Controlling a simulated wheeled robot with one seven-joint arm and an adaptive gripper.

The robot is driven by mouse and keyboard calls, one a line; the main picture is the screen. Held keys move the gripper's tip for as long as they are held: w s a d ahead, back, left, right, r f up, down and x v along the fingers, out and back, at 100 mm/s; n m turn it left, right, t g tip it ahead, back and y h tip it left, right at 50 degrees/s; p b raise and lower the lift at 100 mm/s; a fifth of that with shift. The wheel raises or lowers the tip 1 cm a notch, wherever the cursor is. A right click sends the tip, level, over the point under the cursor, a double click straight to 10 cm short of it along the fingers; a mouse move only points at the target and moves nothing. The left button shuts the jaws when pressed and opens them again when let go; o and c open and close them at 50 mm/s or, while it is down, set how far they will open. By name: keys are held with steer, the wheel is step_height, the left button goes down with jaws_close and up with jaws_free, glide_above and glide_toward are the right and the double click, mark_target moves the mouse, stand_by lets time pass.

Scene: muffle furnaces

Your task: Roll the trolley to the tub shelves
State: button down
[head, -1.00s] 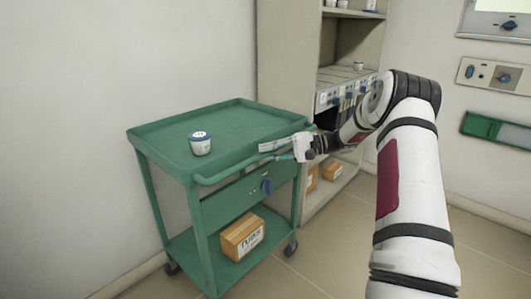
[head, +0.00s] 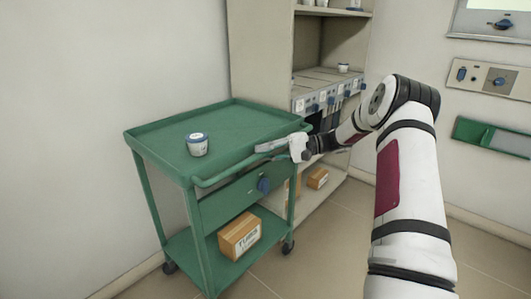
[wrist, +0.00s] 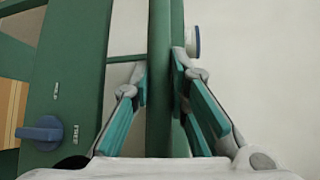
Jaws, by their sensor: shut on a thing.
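The green trolley (head: 225,127) stands left of centre in the head view, on castors, with a handle bar along its near side. My gripper (head: 284,145) is at this bar, near its right end. In the wrist view my gripper (wrist: 163,95) has one finger on each side of the green handle bar (wrist: 160,50) and is shut on it. A white tub with a blue lid (head: 197,144) stands upright on the trolley's top. The tub shelves (head: 262,50) stand behind the trolley, against the wall.
A labelled cardboard box (head: 239,236) sits on the trolley's lower shelf. Small boxes (head: 317,178) lie low in the shelves, and a tub (head: 343,68) stands higher up. Tiled floor (head: 330,250) is clear at the right.

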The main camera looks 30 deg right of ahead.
steer(key=shift+d+f, duration=0.1)
steer(key=shift+d, duration=0.25)
steer(key=c, duration=1.5)
jaws_free()
steer(key=shift+d, duration=0.1)
steer(key=shift+c, duration=0.2)
steer(key=v, duration=1.1)
steer(key=shift+s+d, duration=0.25)
steer(key=shift+d, duration=0.05)
